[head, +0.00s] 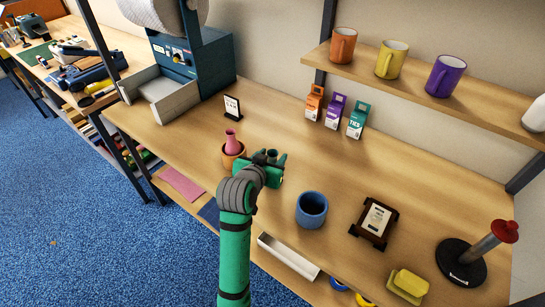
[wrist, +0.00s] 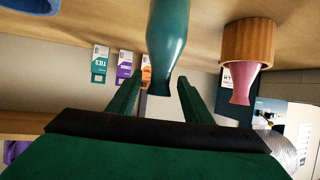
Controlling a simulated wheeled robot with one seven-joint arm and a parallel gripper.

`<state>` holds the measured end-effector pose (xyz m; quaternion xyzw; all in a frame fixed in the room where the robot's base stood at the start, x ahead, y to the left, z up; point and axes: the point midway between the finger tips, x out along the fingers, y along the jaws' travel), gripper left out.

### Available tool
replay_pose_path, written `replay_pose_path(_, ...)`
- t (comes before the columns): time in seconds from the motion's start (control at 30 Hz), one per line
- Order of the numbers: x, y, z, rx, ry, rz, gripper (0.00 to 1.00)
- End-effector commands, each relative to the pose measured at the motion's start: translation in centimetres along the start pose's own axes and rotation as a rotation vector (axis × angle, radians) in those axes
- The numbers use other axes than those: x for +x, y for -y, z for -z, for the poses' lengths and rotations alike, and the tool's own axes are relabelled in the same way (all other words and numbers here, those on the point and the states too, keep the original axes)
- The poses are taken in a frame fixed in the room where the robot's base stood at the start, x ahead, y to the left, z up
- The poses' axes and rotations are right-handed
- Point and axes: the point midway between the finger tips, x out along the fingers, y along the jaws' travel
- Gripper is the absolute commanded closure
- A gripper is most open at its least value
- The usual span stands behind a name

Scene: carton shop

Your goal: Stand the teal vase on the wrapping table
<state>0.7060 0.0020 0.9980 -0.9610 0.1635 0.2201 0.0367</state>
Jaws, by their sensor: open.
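The teal vase (wrist: 170,42) is large in the wrist view, where the scene appears upside down. Its narrow neck and mouth point down in that picture, and its base is cut off by the top edge. My gripper (wrist: 160,85) is open, with one finger on each side of the vase's neck and a gap showing on both sides. In the head view, my gripper (head: 271,160) is over the wrapping table (head: 345,165), right of the wooden pot. A dark rim (head: 272,154) between the fingers seems to be the vase's top; my gripper and arm hide the rest.
A wooden pot (head: 230,160) holding a pink vase (head: 233,140) stands close to my gripper's left. A blue mug (head: 311,209) and a framed plaque (head: 375,221) stand to the right. Small cartons (head: 335,110) stand at the back, below a mug shelf (head: 425,90).

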Motion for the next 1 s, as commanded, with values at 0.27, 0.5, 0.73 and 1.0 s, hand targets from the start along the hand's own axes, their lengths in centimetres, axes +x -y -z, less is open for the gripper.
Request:
replay_pose_path(0.27,-5.3,0.0,0.0,-0.002,-0.003,0.002,0.54)
replay_pose_path(0.5,-9.4,0.0,0.0,0.0,-0.002,0.002,0.54)
replay_pose_path(0.73,-11.2,0.0,-0.1,-0.001,0.0,0.0,0.54)
replay_pose_path(1.0,-11.4,0.0,-0.1,-0.001,0.0,0.0,0.54)
